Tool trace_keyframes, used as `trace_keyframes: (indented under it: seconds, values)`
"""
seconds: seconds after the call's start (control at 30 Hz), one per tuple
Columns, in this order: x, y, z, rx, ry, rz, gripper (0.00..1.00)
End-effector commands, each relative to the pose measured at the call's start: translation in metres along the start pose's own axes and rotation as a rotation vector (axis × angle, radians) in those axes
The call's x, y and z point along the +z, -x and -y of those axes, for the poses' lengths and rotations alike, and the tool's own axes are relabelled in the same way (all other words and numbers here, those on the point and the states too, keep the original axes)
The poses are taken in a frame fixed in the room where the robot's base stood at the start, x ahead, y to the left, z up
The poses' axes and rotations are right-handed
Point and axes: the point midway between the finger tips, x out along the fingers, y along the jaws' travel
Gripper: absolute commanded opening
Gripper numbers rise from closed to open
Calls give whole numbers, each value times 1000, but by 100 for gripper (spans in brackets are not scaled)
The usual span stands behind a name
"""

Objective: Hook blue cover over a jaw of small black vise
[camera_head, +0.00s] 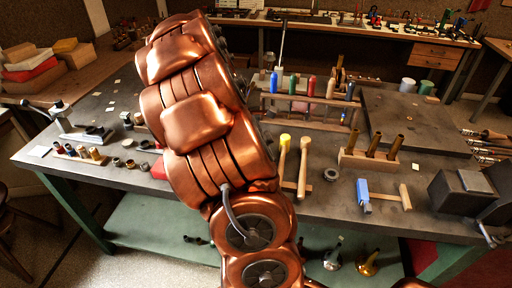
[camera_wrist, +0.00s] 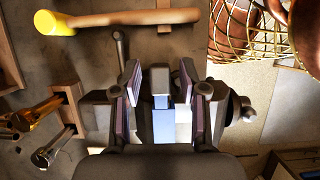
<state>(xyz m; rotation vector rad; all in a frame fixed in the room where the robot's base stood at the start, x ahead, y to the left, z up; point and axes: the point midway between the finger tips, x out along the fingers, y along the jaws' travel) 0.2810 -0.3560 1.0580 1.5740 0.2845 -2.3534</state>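In the wrist view my gripper (camera_wrist: 162,88) has its two fingers spread apart. A grey-black metal body with blocks and rods, which looks like the small vise (camera_wrist: 98,116), lies below and around the fingers. In the head view a blue piece (camera_head: 363,195) lies by a wooden T-shaped tool (camera_head: 390,199). A dark vise-like block (camera_head: 462,192) stands at the right edge. My arm hides the middle of the bench, and my gripper does not show there.
A yellow-tipped hammer (camera_wrist: 100,20) lies at the top of the wrist view. Brass tubes (camera_wrist: 40,112) in a wooden block are at left, and a wire basket (camera_wrist: 245,32) at upper right. In the head view a tool rack (camera_head: 310,98) stands at the bench's back.

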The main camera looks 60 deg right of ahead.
Motion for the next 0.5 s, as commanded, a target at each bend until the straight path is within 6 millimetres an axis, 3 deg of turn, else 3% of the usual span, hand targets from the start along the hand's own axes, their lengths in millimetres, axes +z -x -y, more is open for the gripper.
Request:
trace_keyframes:
  seconds: [0.33, 0.5]
  values:
    - [0, 1, 0, 0, 0, -1, 49]
    - [-2, 17, -2, 5, 0, -5, 49]
